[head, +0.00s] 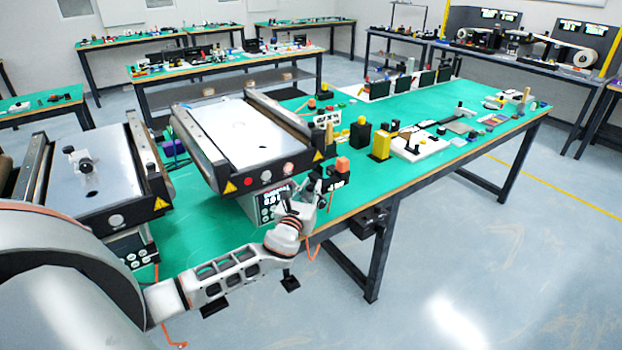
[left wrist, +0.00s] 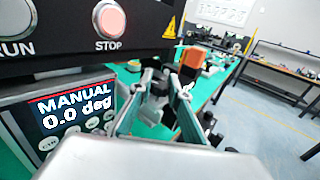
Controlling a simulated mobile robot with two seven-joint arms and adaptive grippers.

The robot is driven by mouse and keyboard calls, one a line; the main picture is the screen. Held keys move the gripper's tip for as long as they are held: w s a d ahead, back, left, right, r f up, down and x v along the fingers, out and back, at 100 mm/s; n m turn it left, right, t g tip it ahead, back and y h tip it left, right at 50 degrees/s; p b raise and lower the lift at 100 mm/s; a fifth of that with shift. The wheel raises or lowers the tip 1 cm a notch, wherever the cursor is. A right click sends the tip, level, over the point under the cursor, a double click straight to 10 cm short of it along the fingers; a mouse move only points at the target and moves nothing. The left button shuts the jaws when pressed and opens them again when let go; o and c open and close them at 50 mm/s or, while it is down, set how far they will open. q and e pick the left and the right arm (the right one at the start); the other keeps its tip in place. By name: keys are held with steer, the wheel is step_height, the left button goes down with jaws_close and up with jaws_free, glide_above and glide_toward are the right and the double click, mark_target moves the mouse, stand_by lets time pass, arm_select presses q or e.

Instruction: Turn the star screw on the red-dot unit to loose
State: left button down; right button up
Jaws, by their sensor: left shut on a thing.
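The middle conveyor unit (head: 245,140) has a pale top, dark side rails, a pinkish-red round STOP button and a display. In the left wrist view its front panel (left wrist: 125,30) is close, and the display (left wrist: 75,112) reads MANUAL 0.0 deg. My left gripper (head: 318,186) is at this unit's front right corner, beside the display. In the left wrist view, the left gripper (left wrist: 155,88) is shut on a small dark part, probably the star screw, mostly hidden between the fingers. Its star shape and turn position cannot be made out. My right gripper is not in view.
A second conveyor unit (head: 100,185) stands to the left. An orange-topped block (head: 342,165) stands close to the right of my left gripper. A yellow block (head: 380,145) and several small items occupy the green table (head: 430,155). Open floor lies in front of the table.

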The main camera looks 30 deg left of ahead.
arm_select(q)
steer(key=n+g+y, duration=0.1)
steer(key=n+y, duration=0.1)
steer(key=shift+d+y, duration=0.1)
steer(key=shift+y, duration=0.3)
steer(key=n+g+y, duration=0.1)
steer(key=n+y, duration=0.1)
steer(key=shift+g+y, duration=0.3)
steer(key=shift+w+f+n+g+y+b, duration=0.1)
steer(key=shift+n+g+y+b, duration=0.6)
steer(key=shift+n+g+y, duration=0.3)
steer(key=n+g+y+b, duration=0.2)
steer(key=g+b, duration=0.1)
steer(key=shift+f+y, duration=0.15)
steer(key=shift+y, duration=0.25)
steer(key=n+g+y+b, duration=0.2)
steer(key=n+g+b, duration=0.2)
steer(key=g+b, duration=0.1)
steer(key=shift+g+b, duration=0.4)
steer(key=shift+b, duration=0.25)
steer(key=shift+g, duration=0.3)
steer(key=shift+a+r+n+g+y+b, duration=0.2)
steer(key=shift+n+g+y+b, duration=0.1)
steer(key=shift+n+b, duration=0.25)
steer(key=shift+r, duration=0.2)
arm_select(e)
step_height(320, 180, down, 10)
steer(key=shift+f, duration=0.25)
